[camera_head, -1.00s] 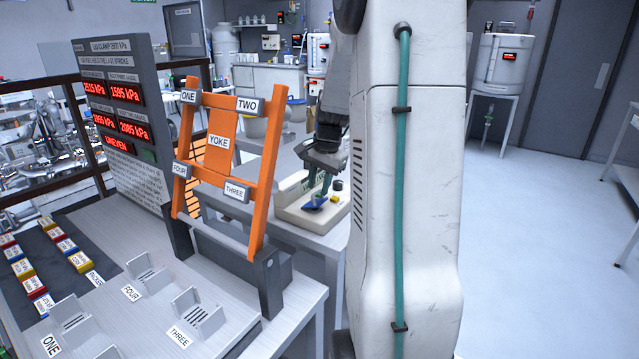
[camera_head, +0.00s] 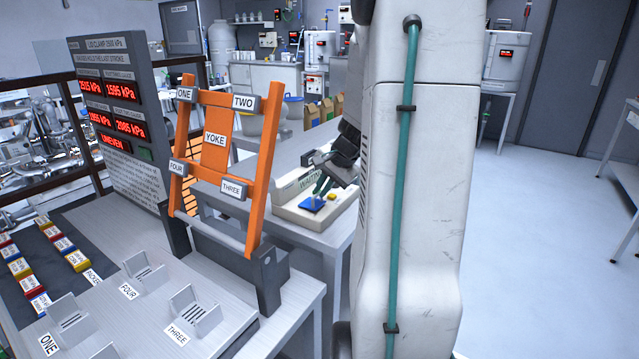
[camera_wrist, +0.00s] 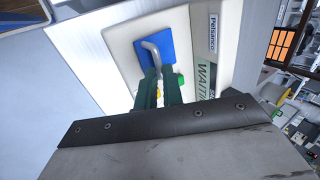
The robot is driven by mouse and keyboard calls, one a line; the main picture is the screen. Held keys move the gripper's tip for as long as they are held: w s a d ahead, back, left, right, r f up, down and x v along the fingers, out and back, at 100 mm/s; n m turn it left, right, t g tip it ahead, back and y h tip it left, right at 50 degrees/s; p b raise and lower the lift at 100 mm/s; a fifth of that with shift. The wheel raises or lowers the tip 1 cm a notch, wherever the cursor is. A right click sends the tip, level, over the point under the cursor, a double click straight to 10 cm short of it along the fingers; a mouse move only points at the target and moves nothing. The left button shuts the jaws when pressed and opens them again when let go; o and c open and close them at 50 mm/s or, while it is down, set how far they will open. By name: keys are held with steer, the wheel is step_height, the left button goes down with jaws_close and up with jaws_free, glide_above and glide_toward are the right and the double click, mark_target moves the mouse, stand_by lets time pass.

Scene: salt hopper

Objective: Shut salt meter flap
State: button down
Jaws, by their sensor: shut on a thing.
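The salt meter is a cream box on the far table (camera_head: 300,218), with a sign on it starting "WAITI". In the wrist view its cream top (camera_wrist: 122,50) fills the middle. Its blue flap (camera_head: 311,205) lies at its front, looking roughly flat; whether it is fully seated I cannot tell. In the wrist view the blue flap (camera_wrist: 170,42) carries a bent grey handle (camera_wrist: 152,50). My gripper (camera_head: 320,188) comes from the upper right. Its dark green fingers (camera_wrist: 158,82) are shut on the lower end of the handle, which they partly hide.
An orange yoke frame (camera_head: 215,140) and a display board (camera_head: 115,110) stand on the near table, left of the meter. A yellow part (camera_head: 333,197) sits beside the flap. A green button (camera_wrist: 181,80) is close to my fingers. Open floor lies to the right.

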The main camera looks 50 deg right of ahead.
steer(key=shift+s+f+t, duration=0.25)
steer(key=shift+f+t, duration=0.1)
steer(key=shift+t, duration=0.35)
steer(key=c, duration=1.5)
jaws_free()
steer(key=shift+c, duration=0.2)
steer(key=shift+r, duration=0.1)
steer(key=v, duration=0.7)
steer(key=shift+s+r, duration=0.2)
steer(key=shift+r, duration=0.05)
